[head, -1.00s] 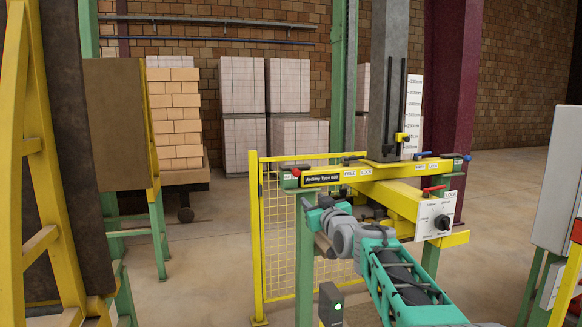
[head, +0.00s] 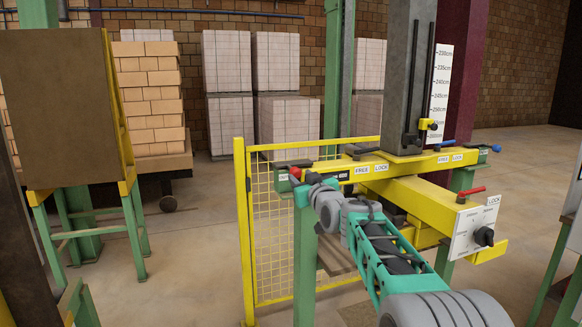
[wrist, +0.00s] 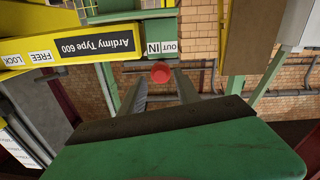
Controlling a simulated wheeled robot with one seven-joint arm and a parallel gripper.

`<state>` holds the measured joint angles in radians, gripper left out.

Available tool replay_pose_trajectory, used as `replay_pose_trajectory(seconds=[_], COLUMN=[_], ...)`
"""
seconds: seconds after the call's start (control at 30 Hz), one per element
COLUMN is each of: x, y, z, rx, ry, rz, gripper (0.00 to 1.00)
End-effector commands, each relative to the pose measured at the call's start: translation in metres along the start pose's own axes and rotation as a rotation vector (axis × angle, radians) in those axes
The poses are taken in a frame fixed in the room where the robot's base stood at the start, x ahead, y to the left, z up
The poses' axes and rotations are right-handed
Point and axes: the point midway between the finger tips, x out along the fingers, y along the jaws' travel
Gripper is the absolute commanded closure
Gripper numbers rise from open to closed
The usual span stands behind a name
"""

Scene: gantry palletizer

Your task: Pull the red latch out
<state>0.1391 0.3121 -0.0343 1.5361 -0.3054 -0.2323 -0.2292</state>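The red latch is a round red knob at the left end of the yellow beam (head: 400,166) in the head view (head: 295,171). In the wrist view its round end (wrist: 160,72) faces me below a small IN/OUT label (wrist: 161,48). My gripper (wrist: 161,84) is open, and its two grey fingers point toward the knob, which shows between their tips. I cannot tell whether the tips reach past the knob. No finger visibly touches it. In the head view my gripper (head: 312,180) is close to the knob and small, partly hidden by my wrist.
A yellow mesh fence (head: 270,215) stands behind my arm. A dial panel (head: 474,228) with a red lever (head: 471,190) is at the right. A blue knob (head: 496,148) ends the beam's far side. A brown board (head: 58,110) on a yellow-green stand is left.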

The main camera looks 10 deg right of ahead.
Motion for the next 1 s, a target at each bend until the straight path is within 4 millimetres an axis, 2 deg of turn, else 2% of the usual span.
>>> replay_pose_trajectory(seconds=[0.17,0.4,0.5,0.63,0.87,1.0], x=[0.015,0.059,0.071,0.077,0.078,0.078], y=[-0.001,-0.001,-0.001,-0.001,0.000,0.000], z=[-0.003,-0.004,-0.003,-0.001,0.000,0.000], rx=[0.000,0.001,0.001,0.001,0.000,0.000], ry=[-0.001,-0.001,0.000,0.000,0.000,0.000], rz=[-0.003,-0.003,-0.002,-0.001,0.001,0.001], gripper=[0.61,0.61,0.61,0.61,0.62,0.74])
